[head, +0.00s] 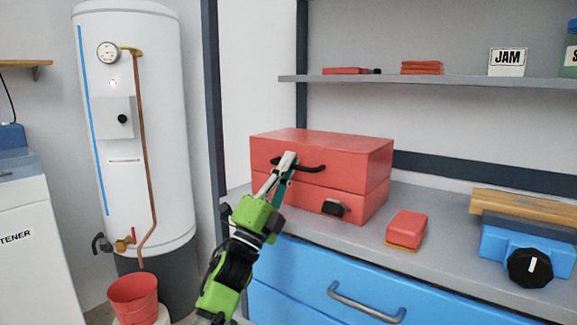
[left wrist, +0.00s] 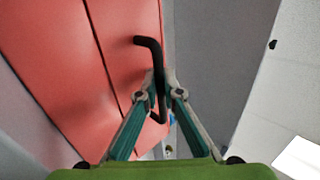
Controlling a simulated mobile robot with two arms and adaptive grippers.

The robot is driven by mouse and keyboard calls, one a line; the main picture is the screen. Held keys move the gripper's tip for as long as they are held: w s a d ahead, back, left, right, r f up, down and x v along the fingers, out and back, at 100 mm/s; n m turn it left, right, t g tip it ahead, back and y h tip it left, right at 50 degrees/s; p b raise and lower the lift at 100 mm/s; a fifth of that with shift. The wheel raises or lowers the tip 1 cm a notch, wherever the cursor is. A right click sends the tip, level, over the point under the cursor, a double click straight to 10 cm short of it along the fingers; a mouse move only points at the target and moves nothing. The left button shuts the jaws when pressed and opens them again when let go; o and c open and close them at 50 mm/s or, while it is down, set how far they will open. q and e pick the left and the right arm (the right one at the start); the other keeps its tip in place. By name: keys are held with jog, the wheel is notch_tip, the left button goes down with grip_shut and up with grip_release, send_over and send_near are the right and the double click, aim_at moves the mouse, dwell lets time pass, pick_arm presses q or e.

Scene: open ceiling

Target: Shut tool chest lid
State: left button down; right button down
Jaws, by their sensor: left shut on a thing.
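The red tool chest (head: 290,199) stands on the grey counter. Its lid (head: 345,148) rests down over the body, with only a thin seam line between them. A black handle (head: 314,168) is on the lid's front, and a black latch (head: 334,209) is on the body below. My left gripper (head: 286,163) is shut on the left part of the handle. In the left wrist view, the black handle (left wrist: 150,43) passes between the fingertips of my left gripper (left wrist: 160,93), beside the red chest front. My right gripper is not in view.
A red and yellow block (head: 406,229) lies on the counter right of the chest. A blue device with a black knob (head: 530,267) is farther right. Above is a shelf (head: 440,80). Left stand a white water heater (head: 170,150) and a red bucket (head: 133,297).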

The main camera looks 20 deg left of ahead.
pick_arm(q)
jog(key=shift+d+f, duration=0.3)
jog(key=shift+f, duration=0.15)
jog(key=c, duration=2.5)
grip_release()
jog(key=shift+s+r, duration=0.1)
jog(key=shift+s, duration=0.05)
jog(key=shift+a, duration=0.15)
jog(key=v, duration=1.2)
